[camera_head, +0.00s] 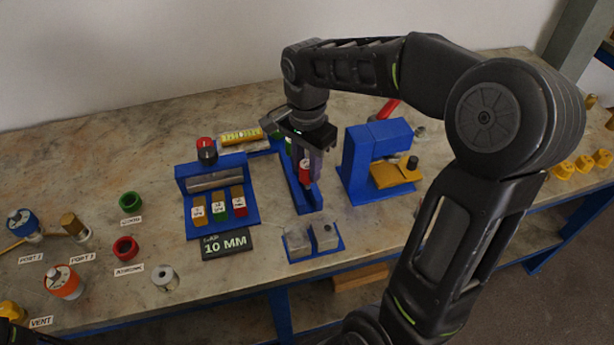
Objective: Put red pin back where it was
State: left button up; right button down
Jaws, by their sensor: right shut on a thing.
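My right gripper (305,150) points down over the narrow blue channel-shaped holder (309,202) in the middle of the bench. It is shut on a small red piece with a pale label, which looks like the red pin (305,172). The pin is upright between the fingers, at the holder; I cannot tell whether its lower end touches the holder. The fingers and wrist hide part of the holder's back end. My left gripper is not clearly in view; only a dark part of me shows in the bottom left corner.
A blue press (376,143) stands close on the right. Two grey blocks (313,237) sit in front. Rings and caps lie at left.

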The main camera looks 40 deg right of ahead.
aim_at(307, 178)
jog(key=shift+f, duration=0.1)
jog(key=shift+f, duration=1.75)
jog(key=shift+f+b, duration=0.35)
jog(key=shift+f, duration=0.1)
jog(key=c, duration=1.1)
grip_release()
jog(key=shift+o, duration=0.2)
jog(key=shift+r+p, duration=0.45)
jog(key=shift+r, duration=0.05)
notch_tip(307, 178, up, 12)
jog(key=shift+f, duration=0.1)
